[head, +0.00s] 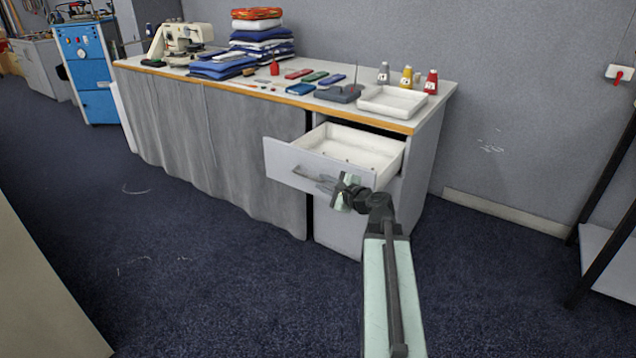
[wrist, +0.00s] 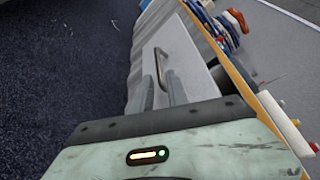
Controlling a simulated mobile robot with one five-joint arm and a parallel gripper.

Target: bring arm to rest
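My arm reaches up from the bottom of the head view. My gripper (head: 337,190) is in front of the open drawer (head: 290,160), close to the right end of its handle (head: 312,178). In the wrist view my gripper (wrist: 161,92) has its two fingers apart, with a gap between them. The dark handle (wrist: 165,68) shows just beyond and between the fingertips; I cannot tell whether they touch it. Nothing is held between the fingers.
The drawer sticks out from the long table (head: 350,109) and holds a white tray (head: 350,140). A sewing machine (head: 180,42), folded cloth (head: 262,40), spools (head: 431,82) and a white shallow tray (head: 392,103) stand on top. Carpet in front is clear.

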